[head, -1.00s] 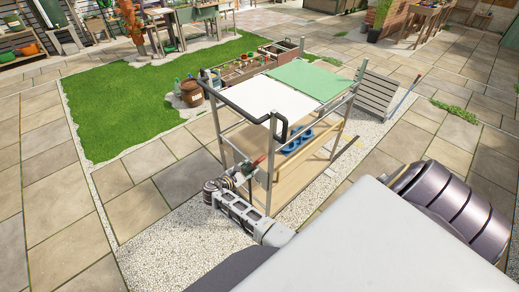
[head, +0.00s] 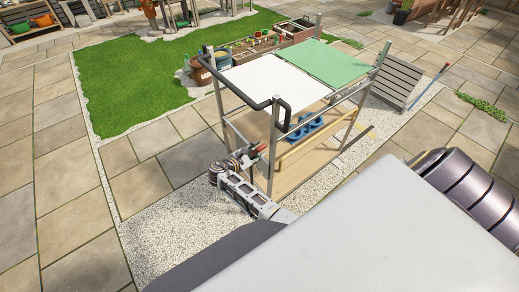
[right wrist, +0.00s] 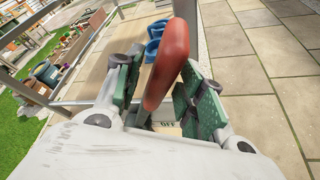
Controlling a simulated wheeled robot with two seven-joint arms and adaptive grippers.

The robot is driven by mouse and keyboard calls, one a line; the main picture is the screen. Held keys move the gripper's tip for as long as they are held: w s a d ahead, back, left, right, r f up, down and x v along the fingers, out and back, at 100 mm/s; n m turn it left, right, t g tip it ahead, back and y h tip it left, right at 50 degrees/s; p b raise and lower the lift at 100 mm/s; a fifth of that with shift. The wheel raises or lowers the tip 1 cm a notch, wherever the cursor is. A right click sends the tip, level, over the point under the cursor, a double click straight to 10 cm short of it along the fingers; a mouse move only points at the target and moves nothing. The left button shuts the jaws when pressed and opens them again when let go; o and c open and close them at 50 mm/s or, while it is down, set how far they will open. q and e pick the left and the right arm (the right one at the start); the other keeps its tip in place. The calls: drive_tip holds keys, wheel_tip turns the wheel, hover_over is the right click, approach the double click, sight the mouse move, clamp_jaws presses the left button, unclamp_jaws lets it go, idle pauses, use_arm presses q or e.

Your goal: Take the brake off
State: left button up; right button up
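The cart (head: 271,160) is a metal-framed stand with a white and a green top panel. A red lever (right wrist: 168,65) shows large in the right wrist view, with a small plate marked "OFF" (right wrist: 167,125) below it. My right gripper (head: 252,158) is at the cart's near left post. Its green-padded fingers (right wrist: 160,90) stand on both sides of the red lever, close to it. I cannot tell whether they press on it. My left gripper is not in view.
A blue object (head: 309,130) lies on the cart's lower shelf. A black bent handle (head: 283,112) sticks out at the cart's near corner. A slatted grey crate (head: 393,82) stands at the right. Gravel and open paving surround the cart.

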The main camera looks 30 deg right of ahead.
drive_tip(key=shift+d, duration=0.1)
idle(0.3)
clamp_jaws()
